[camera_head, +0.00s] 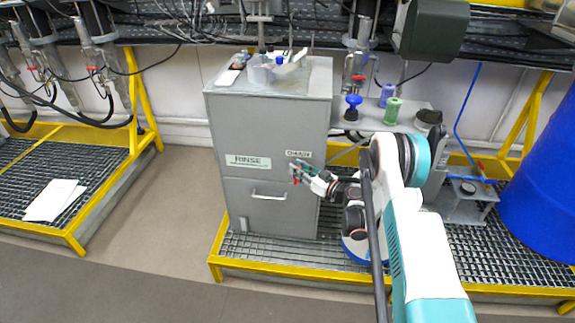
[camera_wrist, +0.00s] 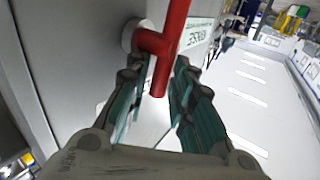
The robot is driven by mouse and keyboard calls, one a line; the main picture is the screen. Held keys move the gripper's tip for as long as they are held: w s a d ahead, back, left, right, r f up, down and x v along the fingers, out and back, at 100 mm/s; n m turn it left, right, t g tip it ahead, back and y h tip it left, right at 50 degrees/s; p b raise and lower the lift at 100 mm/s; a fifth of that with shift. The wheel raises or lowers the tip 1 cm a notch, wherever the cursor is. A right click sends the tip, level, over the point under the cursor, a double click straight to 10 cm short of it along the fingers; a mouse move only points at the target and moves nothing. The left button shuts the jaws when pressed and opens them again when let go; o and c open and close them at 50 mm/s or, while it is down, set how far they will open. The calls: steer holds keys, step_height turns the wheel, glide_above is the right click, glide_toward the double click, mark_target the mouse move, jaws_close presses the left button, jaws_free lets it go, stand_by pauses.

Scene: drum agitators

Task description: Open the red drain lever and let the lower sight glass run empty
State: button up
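The red drain lever (camera_wrist: 165,45) is a red bar on a round pale pivot (camera_wrist: 135,35) on the grey cabinet's face. In the wrist view its lower end lies between the two fingers of my gripper (camera_wrist: 156,80). The fingers are open, with a visible gap on at least one side of the bar; I cannot tell whether either touches it. In the head view my gripper (camera_head: 302,170) is at the front right of the grey cabinet (camera_head: 265,120), with a small red bit of the lever (camera_head: 296,181) showing. I cannot make out the lower sight glass for certain.
A RINSE label (camera_head: 248,161) and a handled lower panel (camera_head: 268,196) are on the cabinet. A blue drum (camera_head: 545,170) stands at the right. A yellow-edged grating (camera_head: 280,248) lies below. Bottles (camera_head: 391,110) stand on a shelf. Open floor (camera_head: 160,220) is left of the cabinet.

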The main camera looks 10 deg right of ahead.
steer(key=shift+w+a, duration=0.2)
steer(key=shift+w, duration=0.05)
jaws_close()
steer(key=shift+a+r+g, duration=0.15)
steer(key=shift+a+g, duration=0.05)
steer(key=shift+g, duration=0.1)
steer(key=shift+n+h+p, duration=0.3)
steer(key=shift+n, duration=0.1)
jaws_free()
steer(key=shift+d, duration=0.1)
